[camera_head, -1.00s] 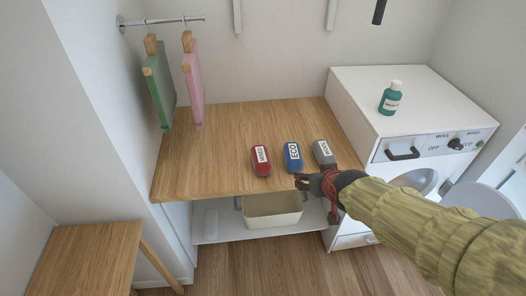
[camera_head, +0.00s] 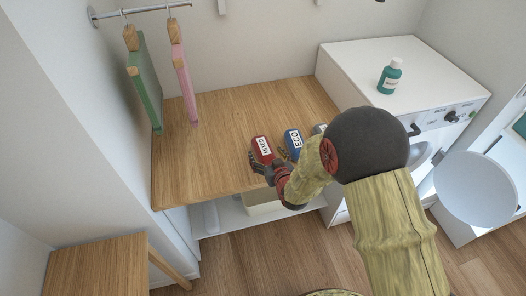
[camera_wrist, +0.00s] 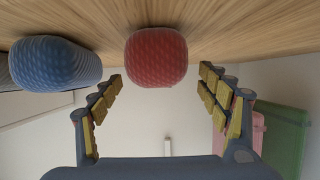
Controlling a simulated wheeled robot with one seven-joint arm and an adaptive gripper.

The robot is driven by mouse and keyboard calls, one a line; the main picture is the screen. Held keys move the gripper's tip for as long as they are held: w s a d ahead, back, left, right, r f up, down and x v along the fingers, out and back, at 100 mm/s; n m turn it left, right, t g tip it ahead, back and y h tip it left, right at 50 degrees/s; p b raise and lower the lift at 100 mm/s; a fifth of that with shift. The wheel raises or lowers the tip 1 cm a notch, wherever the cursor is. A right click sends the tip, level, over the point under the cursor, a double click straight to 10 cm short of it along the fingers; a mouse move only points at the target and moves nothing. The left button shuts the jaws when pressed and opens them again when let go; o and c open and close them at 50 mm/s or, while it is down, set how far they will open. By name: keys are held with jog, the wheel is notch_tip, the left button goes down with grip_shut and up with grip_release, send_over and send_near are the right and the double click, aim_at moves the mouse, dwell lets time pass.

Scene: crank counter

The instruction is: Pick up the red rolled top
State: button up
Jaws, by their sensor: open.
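The red rolled top (camera_head: 262,149), with a white label, lies on the wooden counter (camera_head: 205,150) near its front edge. It is left of the blue roll (camera_head: 292,142). In the wrist view the red roll (camera_wrist: 156,57) is centred between and beyond the fingertips. My gripper (camera_head: 266,170) is at the front end of the red roll. In the wrist view my gripper (camera_wrist: 160,85) has its fingers spread on either side, with a gap to the roll and nothing held.
A grey roll (camera_head: 320,129) is mostly hidden behind my arm. A bin (camera_head: 262,209) stands on the shelf below. The washing machine (camera_head: 360,65) with a green bottle (camera_head: 389,77) is at right. Green (camera_head: 147,85) and pink (camera_head: 184,83) hanging items are at left. The counter's left is clear.

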aim_at(263, 148)
jog(key=b+x, duration=0.1)
jog(key=x, duration=0.3)
jog(key=shift+w, duration=0.4)
jog(key=shift+c, duration=0.4)
jog(key=c, duration=1.3)
